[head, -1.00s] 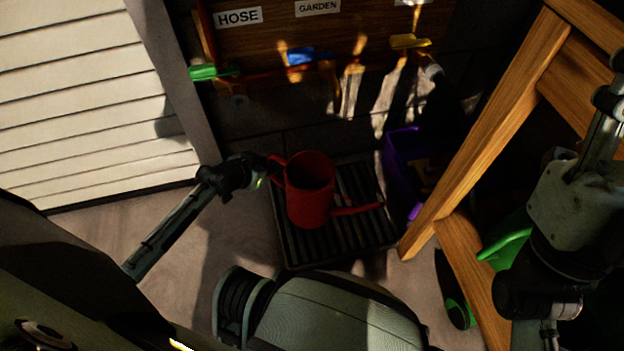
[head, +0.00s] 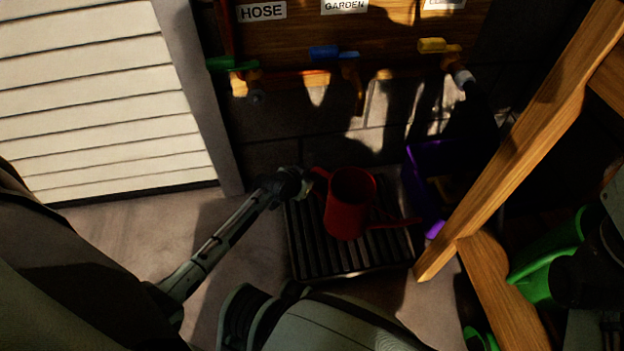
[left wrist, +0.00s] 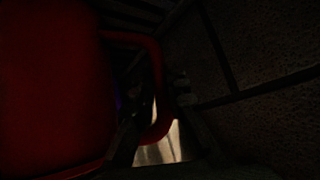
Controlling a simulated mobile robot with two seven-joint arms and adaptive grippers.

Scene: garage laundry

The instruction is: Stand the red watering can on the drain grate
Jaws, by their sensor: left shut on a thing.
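The red watering can (head: 350,205) is upright over the dark slatted drain grate (head: 308,262), its spout pointing right. I cannot tell whether its base touches the slats. My left gripper (head: 302,184) is shut on the can's handle, on the can's left side. In the left wrist view, the red can body (left wrist: 50,90) fills the left, and its handle loop passes by the dark fingers of my left gripper (left wrist: 155,118). My right gripper cannot be made out; only part of my right arm shows at the right edge.
A purple crate (head: 428,158) stands just right of the grate. A wooden stand leg (head: 530,140) slants down at the right, near a green object (head: 545,262). Coloured taps, including a blue one (head: 325,52), are on the labelled board behind. Bare floor (head: 120,225) lies left.

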